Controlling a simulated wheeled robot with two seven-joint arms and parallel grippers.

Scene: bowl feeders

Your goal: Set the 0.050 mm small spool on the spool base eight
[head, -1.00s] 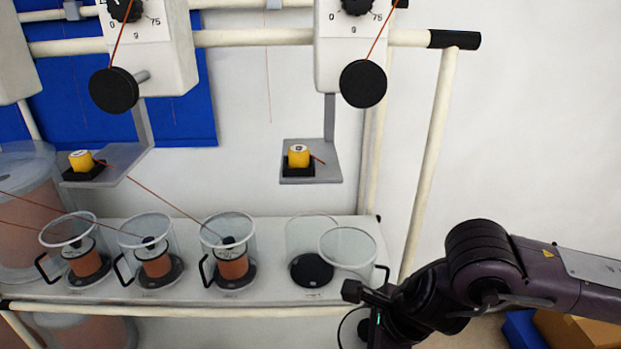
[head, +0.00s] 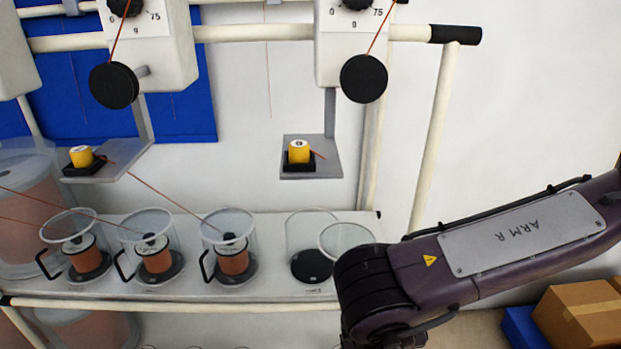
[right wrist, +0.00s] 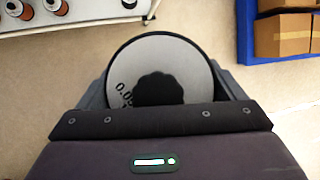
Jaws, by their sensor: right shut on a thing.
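A spool with a pale grey round top (right wrist: 180,62), a black hub and a partly hidden label starting "0.0" is in the right wrist view. My right gripper (right wrist: 162,82) is shut on it, one finger on each side. The spool's lower part is hidden. In the head view my right arm reaches in from the right, and its gripper is below the frame. An empty black round base (head: 312,266) sits at the right end of the white shelf; its number is too small to read. My left gripper is in neither current view.
Clear cups (head: 228,222) stand around copper spools (head: 234,261) on the shelf (head: 190,288). A clear ring (head: 347,240) is beside the empty base. Yellow pieces (head: 299,152) sit on brackets above. Thin copper wires cross the left side. Cardboard boxes (head: 575,315) stand lower right.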

